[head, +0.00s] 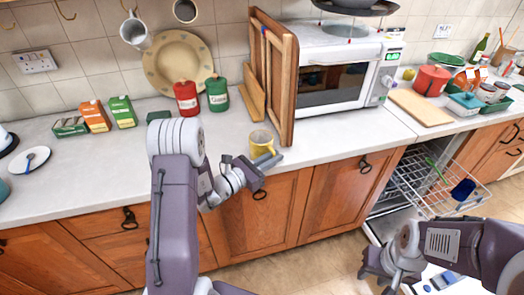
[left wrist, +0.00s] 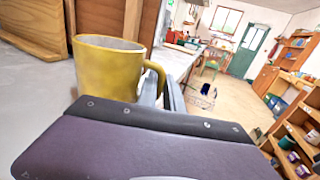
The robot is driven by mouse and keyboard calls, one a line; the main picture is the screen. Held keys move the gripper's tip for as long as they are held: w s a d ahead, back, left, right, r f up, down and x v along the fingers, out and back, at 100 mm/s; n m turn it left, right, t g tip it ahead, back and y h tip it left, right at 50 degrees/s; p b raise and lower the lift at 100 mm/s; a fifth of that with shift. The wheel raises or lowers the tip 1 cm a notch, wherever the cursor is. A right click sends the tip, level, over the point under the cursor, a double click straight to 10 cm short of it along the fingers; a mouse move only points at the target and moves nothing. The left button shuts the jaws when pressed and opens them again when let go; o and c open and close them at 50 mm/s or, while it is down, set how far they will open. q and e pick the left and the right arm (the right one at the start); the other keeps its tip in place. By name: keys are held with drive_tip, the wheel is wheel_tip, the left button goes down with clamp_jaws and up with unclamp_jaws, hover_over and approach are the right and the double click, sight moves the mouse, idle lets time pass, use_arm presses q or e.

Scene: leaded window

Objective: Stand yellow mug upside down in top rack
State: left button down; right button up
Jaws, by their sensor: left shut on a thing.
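The yellow mug (head: 262,142) is upright near the front edge of the counter, beside the wooden boards. My left gripper (head: 258,166) is shut on its handle (left wrist: 158,78), as the left wrist view shows. The mug's base is hidden behind the gripper in the left wrist view (left wrist: 103,68), so I cannot tell whether it touches the counter. The top rack (head: 416,192) is a white wire rack pulled out of the dishwasher at the right. My right gripper (head: 374,279) is low in front of the dishwasher, empty, its fingers apart.
Tall wooden boards (head: 281,85) stand behind the mug, next to the microwave (head: 340,78). Red (head: 186,98) and green (head: 217,93) canisters stand further back. The counter right of the boards is clear in front of the microwave.

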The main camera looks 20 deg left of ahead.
sight(274, 151)
use_arm(q)
drive_tip(key=shift+r, duration=0.1)
idle(0.5)
wheel_tip(274, 151, up, 5)
drive_tip(key=p, duration=0.4)
drive_tip(key=s+d+r+p, duration=0.5)
drive_tip(key=s+d+p, duration=0.2)
drive_tip(key=d+p, duration=0.2)
drive_tip(key=shift+s+r+p, duration=0.2)
drive_tip(key=shift+r+p, duration=0.15)
drive_tip(key=shift+p, duration=1)
